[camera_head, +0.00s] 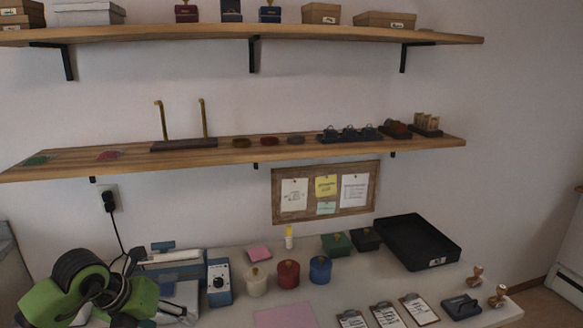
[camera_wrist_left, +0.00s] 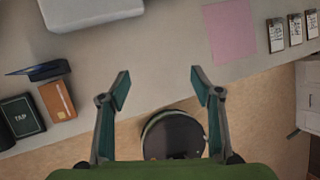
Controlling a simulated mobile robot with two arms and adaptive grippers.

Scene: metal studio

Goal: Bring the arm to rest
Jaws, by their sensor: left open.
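My left arm (camera_head: 82,285), green and black, is folded at the lower left of the head view, over the left end of the table. Its fingertips cannot be made out there. In the left wrist view my left gripper (camera_wrist_left: 158,88) is open and empty, its two fingers spread wide above the table's front edge. A pink sheet (camera_wrist_left: 230,30) lies on the table to the right of the fingers. My right gripper does not show in either view.
The table (camera_head: 240,308) holds a blue device (camera_head: 219,281), a red pot (camera_head: 288,274), clipboards (camera_head: 385,315) and a black tray (camera_head: 418,242). A lower shelf (camera_head: 230,158) hangs above. In the wrist view, a dark green box (camera_wrist_left: 21,116) and an orange-brown one (camera_wrist_left: 57,101) lie at left.

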